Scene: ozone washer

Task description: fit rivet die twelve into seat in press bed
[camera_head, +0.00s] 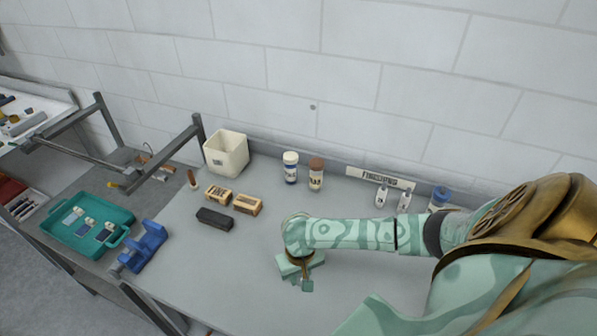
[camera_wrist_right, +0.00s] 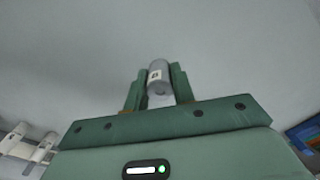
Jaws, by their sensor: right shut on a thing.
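My right gripper (camera_head: 304,278) is low over the middle of the grey bench. In the right wrist view its two green fingers (camera_wrist_right: 160,80) are shut on a grey cylinder (camera_wrist_right: 158,68) with a small white label. I take it as the rivet die; the mark on the label is too small to read. The cylinder stands out beyond the fingers, with plain grey behind it. In the head view the hand hides it. I cannot make out a press bed or a seat in either view. My left gripper is not in view.
A teal tray (camera_head: 60,238) with several labelled pieces and a blue vise (camera_head: 143,247) are at left. Two tan blocks (camera_head: 247,205), a dark block (camera_head: 214,219), a cream bin (camera_head: 226,152) and several bottles (camera_head: 316,174) stand farther back. The bench front (camera_head: 220,285) is clear.

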